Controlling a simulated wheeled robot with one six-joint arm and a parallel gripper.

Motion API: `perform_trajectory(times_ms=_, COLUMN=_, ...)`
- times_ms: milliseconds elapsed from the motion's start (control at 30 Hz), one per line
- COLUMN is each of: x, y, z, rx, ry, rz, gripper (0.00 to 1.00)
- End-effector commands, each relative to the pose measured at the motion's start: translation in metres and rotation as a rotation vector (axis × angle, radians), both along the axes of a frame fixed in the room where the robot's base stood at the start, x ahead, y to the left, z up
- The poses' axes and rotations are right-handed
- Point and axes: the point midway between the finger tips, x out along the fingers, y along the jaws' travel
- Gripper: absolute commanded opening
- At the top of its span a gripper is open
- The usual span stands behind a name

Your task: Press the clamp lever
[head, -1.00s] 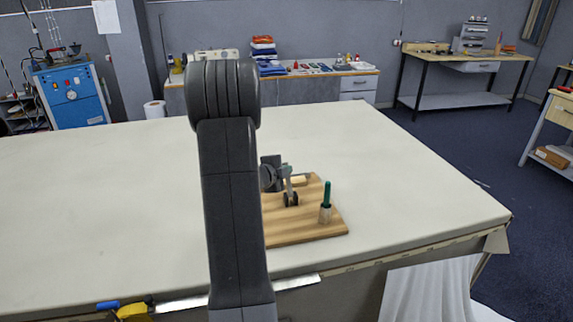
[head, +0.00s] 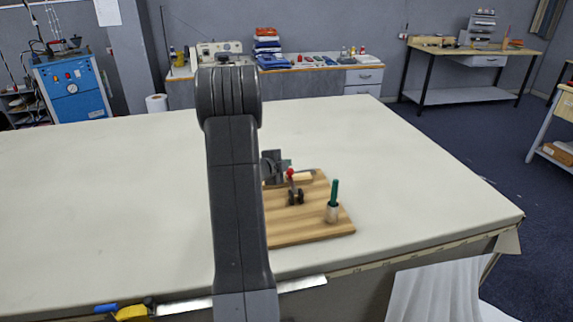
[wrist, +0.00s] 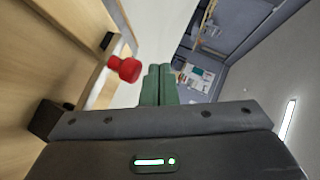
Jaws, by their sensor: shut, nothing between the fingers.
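The clamp stands on a striped wooden board (head: 310,228), with a dark bracket (head: 296,197) and an upright-looking lever tipped by a red knob (head: 290,174). The red knob also shows in the wrist view (wrist: 126,68), left of my fingertips and apart from them. My gripper (head: 287,163) is mostly hidden behind my arm in the head view; its green tips show just behind and above the knob. In the wrist view the two green fingers of my gripper (wrist: 160,82) are together with nothing between them.
A green-handled tool (head: 334,192) stands in a small holder (head: 331,213) at the board's right. A pale wooden piece (head: 301,177) lies behind the lever. The white table (head: 400,190) is clear around the board. My arm hides the board's left part.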

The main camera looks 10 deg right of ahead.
Motion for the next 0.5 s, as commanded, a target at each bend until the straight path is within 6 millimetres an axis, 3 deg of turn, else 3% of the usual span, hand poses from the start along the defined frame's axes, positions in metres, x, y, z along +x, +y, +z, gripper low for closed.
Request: perform_trajectory(times_ms=500, x=0.0053, y=0.0003, z=-0.0072, rx=0.000, ry=0.000, rz=0.000, gripper=0.00)
